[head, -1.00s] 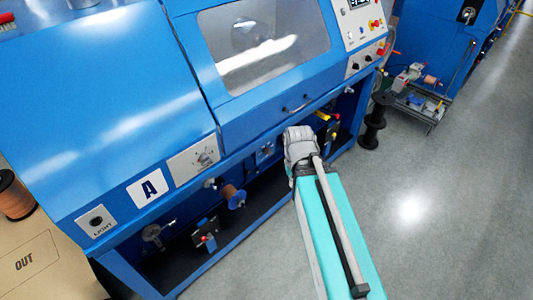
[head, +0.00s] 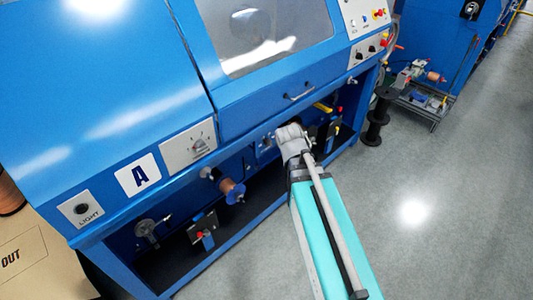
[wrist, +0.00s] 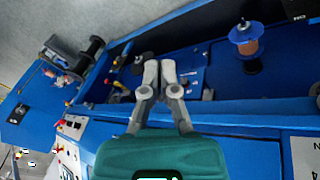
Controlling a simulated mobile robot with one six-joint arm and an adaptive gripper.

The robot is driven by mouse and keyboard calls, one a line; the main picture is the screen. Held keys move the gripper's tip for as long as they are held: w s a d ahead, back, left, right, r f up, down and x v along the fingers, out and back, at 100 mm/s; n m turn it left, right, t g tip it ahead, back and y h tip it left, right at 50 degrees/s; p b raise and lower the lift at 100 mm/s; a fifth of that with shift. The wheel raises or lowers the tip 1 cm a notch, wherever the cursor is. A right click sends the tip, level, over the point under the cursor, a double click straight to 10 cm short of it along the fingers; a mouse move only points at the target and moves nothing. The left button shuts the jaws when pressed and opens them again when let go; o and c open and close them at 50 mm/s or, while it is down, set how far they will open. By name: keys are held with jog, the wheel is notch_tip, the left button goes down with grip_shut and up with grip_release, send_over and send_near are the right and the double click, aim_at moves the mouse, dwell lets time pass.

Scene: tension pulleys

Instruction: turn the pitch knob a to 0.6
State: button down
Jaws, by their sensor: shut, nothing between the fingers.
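A grey dial panel with a pointer knob (head: 200,144) sits on the blue machine front, right of the "A" plate (head: 138,176). It looks like the pitch knob; its marks are too small to read. In the wrist view a dark knob edge (wrist: 317,90) shows at the far right and is mostly cut off. My gripper (wrist: 159,68) is shut and empty, its fingertips together over the machine's open lower bay. In the head view my gripper (head: 287,134) is right of the dial panel, apart from it, and hides part of the bay behind it.
A copper spool (head: 231,190) sticks out below the dial panel. A light switch plate (head: 82,209) is at the left. A door handle (head: 299,95) juts out above my gripper. A black spool stand (head: 377,118) is on the floor at right. The floor in front is clear.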

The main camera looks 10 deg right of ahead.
jog(key=w+f+n+t+h+b, duration=0.45)
jog(key=w+f+t+b, duration=0.25)
jog(key=w+f+b, duration=0.95)
jog(key=w+a+f+n+t+y+b, duration=0.4)
jog(key=a+n+b, duration=0.6)
jog(key=b, duration=1)
jog(key=w+f+t, duration=0.2)
jog(key=w+t, duration=0.1)
jog(key=shift+w+a+y+b, duration=0.2)
jog(key=shift+w+y+b, duration=0.05)
jog(key=shift+y+b, duration=0.15)
